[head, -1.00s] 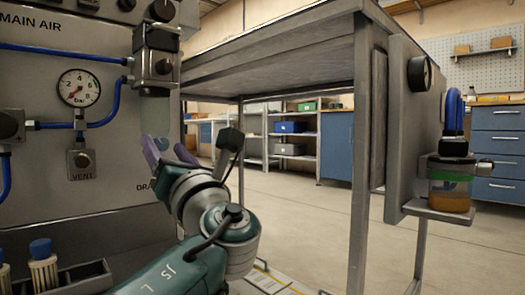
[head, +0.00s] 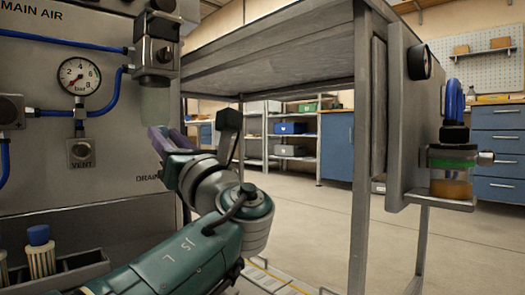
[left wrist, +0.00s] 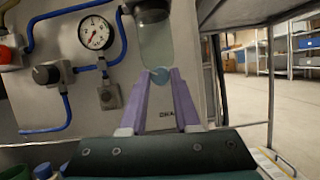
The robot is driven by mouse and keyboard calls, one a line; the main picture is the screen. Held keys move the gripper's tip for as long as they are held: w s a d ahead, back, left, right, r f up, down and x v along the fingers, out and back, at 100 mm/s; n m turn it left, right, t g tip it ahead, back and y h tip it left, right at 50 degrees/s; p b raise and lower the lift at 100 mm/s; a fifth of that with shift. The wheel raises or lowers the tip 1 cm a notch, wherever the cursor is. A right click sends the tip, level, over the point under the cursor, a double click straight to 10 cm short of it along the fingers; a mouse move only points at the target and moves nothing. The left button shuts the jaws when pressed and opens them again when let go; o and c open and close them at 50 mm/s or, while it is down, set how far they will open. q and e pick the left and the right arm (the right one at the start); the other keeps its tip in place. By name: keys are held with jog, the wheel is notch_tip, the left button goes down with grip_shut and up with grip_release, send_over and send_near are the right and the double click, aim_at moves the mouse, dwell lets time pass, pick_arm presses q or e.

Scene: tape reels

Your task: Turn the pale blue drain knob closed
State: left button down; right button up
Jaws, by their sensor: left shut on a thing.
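The pale blue drain knob (left wrist: 160,75) is a small round piece at the bottom of the clear filter bowl (left wrist: 165,40) in the left wrist view. My left gripper (left wrist: 160,77) has two purple fingers, with their tips on either side of the knob, shut on it. In the head view my left gripper (head: 158,135) reaches up under the same bowl (head: 156,104), and its fingers hide the knob. The knob's exact turn angle cannot be told. My right gripper is in neither view.
A pressure gauge (head: 79,76), blue air hoses and the vent valve (head: 80,153) are on the grey panel left of the gripper. A bin (head: 60,272) with capped cylinders is below. Open floor lies between.

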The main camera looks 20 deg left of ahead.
pick_arm(q)
jog(key=n+g+b, duration=0.1)
jog(key=n, duration=0.1)
jog(key=shift+w+n+g+y, duration=0.1)
jog(key=shift+n+g+y, duration=0.2)
jog(key=shift+n, duration=0.1)
jog(key=c, duration=0.6)
grip_release()
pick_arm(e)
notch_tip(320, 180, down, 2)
pick_arm(q)
jog(key=shift+d, duration=0.1)
jog(key=shift+d+p, duration=0.2)
jog(key=shift+p, duration=0.15)
jog(key=p+v, duration=0.3)
jog(key=v, duration=0.6)
jog(key=shift+d+f, duration=0.1)
jog(key=shift+f, duration=0.15)
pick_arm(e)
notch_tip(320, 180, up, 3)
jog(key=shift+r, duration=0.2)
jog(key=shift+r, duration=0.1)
